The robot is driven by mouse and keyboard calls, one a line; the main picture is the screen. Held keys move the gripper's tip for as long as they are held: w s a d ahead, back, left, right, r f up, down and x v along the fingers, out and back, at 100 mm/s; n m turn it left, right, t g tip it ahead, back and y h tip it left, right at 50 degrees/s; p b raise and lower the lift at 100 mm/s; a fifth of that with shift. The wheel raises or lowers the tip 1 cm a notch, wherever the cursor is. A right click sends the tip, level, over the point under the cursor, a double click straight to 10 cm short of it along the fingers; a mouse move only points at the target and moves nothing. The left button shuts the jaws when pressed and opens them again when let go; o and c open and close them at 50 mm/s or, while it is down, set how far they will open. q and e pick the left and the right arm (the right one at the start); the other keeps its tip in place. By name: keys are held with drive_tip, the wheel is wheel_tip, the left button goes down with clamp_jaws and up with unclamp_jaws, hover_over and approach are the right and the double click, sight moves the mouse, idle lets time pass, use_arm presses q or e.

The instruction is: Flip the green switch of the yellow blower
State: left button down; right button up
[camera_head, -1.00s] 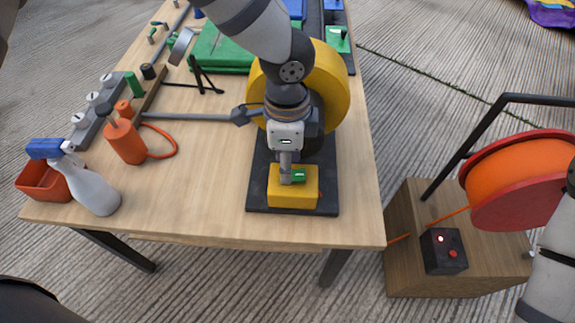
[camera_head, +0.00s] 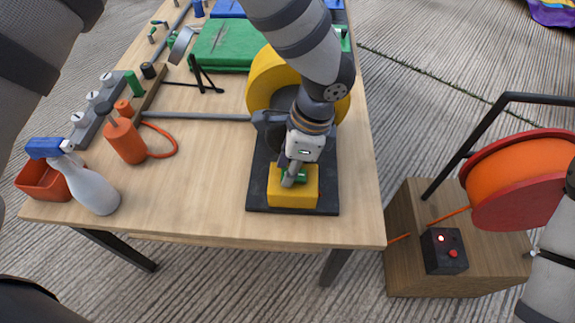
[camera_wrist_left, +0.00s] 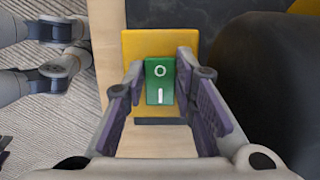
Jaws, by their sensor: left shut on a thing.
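The yellow blower (camera_head: 270,75) stands on a dark base plate at the table's right side, partly hidden by my left arm. Its yellow switch box (camera_head: 292,194) is at the front of the plate and shows in the wrist view (camera_wrist_left: 137,48). The green switch (camera_wrist_left: 160,72), marked O and I, sits on the box; in the head view only a bit of green shows beside the fingers. My left gripper (camera_head: 290,180) is shut on the green switch, a finger on either side of it. Which way the switch is tipped I cannot tell. My right gripper is out of view.
On the table's left are a spray bottle (camera_head: 92,188), a red-orange tray (camera_head: 38,184) and an orange pump (camera_head: 125,141). A green case (camera_head: 225,45) lies behind. An orange reel (camera_head: 520,180) stands on a wooden box at right. The front table middle is clear.

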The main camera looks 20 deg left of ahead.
use_arm(q)
drive_tip(key=shift+w+d+g+y, duration=0.15)
drive_tip(key=shift+g+y, duration=0.15)
drive_tip(key=shift+y, duration=0.5)
drive_tip(key=c, duration=1.6)
unclamp_jaws()
drive_tip(key=v, duration=1.2)
